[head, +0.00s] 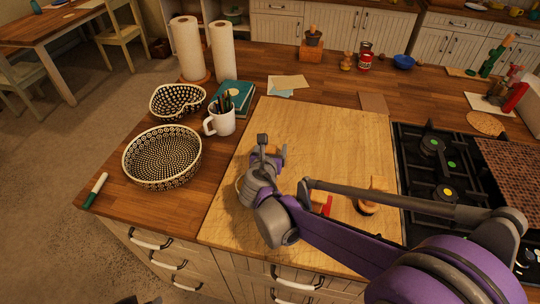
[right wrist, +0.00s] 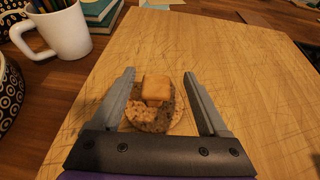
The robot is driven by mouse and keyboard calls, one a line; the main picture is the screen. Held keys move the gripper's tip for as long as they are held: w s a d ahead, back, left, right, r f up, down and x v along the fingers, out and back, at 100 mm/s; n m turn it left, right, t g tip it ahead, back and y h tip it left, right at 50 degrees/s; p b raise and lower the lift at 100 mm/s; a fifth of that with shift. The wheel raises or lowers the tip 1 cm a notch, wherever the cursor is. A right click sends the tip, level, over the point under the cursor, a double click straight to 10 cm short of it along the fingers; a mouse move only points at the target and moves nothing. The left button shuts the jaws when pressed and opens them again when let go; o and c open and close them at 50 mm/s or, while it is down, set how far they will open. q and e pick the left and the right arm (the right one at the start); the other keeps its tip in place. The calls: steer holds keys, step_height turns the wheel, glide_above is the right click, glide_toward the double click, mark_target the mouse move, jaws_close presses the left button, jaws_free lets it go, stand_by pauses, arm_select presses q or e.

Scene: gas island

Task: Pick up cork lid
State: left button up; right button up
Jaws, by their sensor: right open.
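The cork lid (right wrist: 150,113), a speckled round disc with a pale square knob (right wrist: 156,88), is on the light wooden board. It lies between the two fingers of my right gripper (right wrist: 160,78) in the right wrist view. The fingers are open, one on each side, with visible space between them and the knob. In the head view my right gripper (head: 266,165) is over the left part of the board and hides most of what is beneath it.
The board (head: 325,125) has free room at the back. A white mug (head: 221,122) with pens, patterned bowls (head: 160,160) and books (head: 236,95) stand to its left. A brown round-based object (head: 368,207) and a red item (head: 327,206) lie right, before the gas hob (head: 420,175).

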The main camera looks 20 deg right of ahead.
mark_target(271, 145)
steer(key=x, duration=0.4)
steer(key=shift+w+f, duration=0.1)
steer(key=shift+w, duration=0.25)
steer(key=shift+a, duration=0.1)
jaws_close()
